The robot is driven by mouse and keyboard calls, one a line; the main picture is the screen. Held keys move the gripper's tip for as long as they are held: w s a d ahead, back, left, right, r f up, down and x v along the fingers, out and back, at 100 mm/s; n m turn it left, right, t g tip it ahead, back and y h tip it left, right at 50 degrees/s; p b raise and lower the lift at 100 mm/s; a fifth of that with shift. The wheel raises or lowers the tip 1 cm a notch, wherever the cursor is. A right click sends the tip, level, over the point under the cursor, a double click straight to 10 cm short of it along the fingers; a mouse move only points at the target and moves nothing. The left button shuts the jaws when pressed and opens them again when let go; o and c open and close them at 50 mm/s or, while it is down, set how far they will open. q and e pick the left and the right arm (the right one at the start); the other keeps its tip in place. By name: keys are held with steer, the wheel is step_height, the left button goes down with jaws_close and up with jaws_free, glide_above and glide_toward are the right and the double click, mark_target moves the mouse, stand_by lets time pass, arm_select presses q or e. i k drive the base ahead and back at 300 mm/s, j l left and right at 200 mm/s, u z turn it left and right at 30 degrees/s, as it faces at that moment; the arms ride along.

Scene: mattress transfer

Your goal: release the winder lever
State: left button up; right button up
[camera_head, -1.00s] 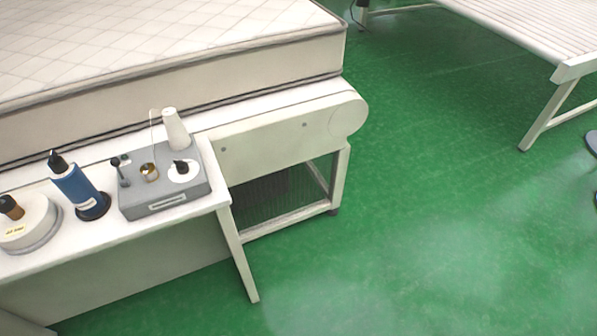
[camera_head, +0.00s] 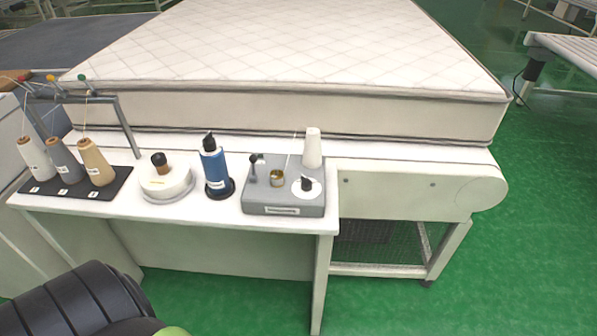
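The grey winder box (camera_head: 283,208) sits at the right end of the white table. A small dark upright lever (camera_head: 253,168) stands at its left rear. A small gold bobbin (camera_head: 277,179) is in the middle of its top. A white disc with a black knob (camera_head: 307,184) is on the right of its top. A white thread cone (camera_head: 312,148) stands at its back right. Neither gripper shows. A dark rounded part of my own arm is at the lower left, well apart from the winder.
On the white table (camera_head: 262,225), a blue bottle-shaped item (camera_head: 215,165), a round white base with a brown knob (camera_head: 166,182) and a rack with thread cones (camera_head: 98,163) stand left of the winder. A quilted mattress (camera_head: 290,50) lies behind. Green floor (camera_head: 540,220) is clear at right.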

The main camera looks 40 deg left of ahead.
mark_target(252, 159)
steer(key=u, duration=1.45)
steer(key=l+z, duration=0.1)
steer(key=l, duration=0.8)
steer(key=i+l+z, duration=0.15)
steer(key=l, duration=0.75)
